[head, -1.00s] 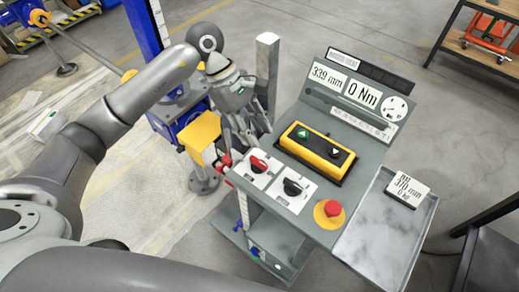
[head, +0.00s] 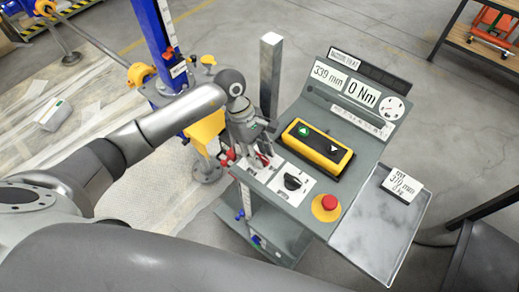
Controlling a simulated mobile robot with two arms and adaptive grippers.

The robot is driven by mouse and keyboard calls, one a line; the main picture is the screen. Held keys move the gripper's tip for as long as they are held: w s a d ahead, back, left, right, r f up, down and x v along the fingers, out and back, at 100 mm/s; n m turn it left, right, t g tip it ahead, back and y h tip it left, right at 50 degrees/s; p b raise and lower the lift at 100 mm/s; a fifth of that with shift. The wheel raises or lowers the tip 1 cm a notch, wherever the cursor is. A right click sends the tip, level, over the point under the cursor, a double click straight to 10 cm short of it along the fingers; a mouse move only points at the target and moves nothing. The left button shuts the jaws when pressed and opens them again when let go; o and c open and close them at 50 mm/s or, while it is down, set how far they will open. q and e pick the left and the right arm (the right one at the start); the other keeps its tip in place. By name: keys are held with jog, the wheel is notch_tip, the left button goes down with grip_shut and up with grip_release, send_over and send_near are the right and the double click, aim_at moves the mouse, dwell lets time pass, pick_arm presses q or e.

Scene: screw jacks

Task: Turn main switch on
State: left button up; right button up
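The grey control panel (head: 340,150) stands in the middle of the head view. The red rotary switch (head: 264,159), which looks like the main switch, sits on a white plate at its left front corner. My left gripper (head: 257,158) points down over this switch, and its fingers hide most of the knob. I cannot tell whether the fingers touch the knob or how far apart they are. The black rotary switch (head: 292,182) is beside it on the right, in plain view. My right gripper is not in view.
A yellow button box (head: 316,148) with a lit green arrow and a red emergency stop (head: 329,202) are on the panel. A grey post (head: 270,75) rises close behind my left gripper. A side tray (head: 380,230) and a blue screw jack (head: 160,40) flank the panel.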

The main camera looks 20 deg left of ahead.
pick_arm(q)
jog(key=shift+c, duration=0.3)
grip_shut()
jog(key=shift+f, duration=0.1)
jog(key=shift+s+f+n+t+b, duration=0.1)
jog(key=shift+f+n+t+b, duration=0.1)
jog(key=shift+n+b, duration=0.35)
jog(key=shift+s+f+n+t+b, duration=0.1)
jog(key=shift+n+t+b, duration=0.1)
jog(key=shift+n+b, duration=0.35)
jog(key=n+t+b, duration=0.1)
jog(key=n+b, duration=0.2)
jog(key=n+t+b, duration=0.1)
jog(key=n+b, duration=0.3)
jog(key=n+t+y+b, duration=0.1)
jog(key=n+t+b, duration=0.1)
jog(key=n+b, duration=0.2)
jog(key=shift+s+d, duration=0.15)
jog(key=shift+s, duration=0.05)
jog(key=shift+r+n+t+y+b, duration=0.1)
jog(key=shift+n+t+y+b, duration=0.25)
jog(key=shift+n+b, duration=0.75)
jog(key=shift+r+n+t+y+b, duration=0.15)
jog(key=shift+n+y+b, duration=0.3)
jog(key=shift+n+b, duration=0.65)
jog(key=shift+n, duration=0.3)
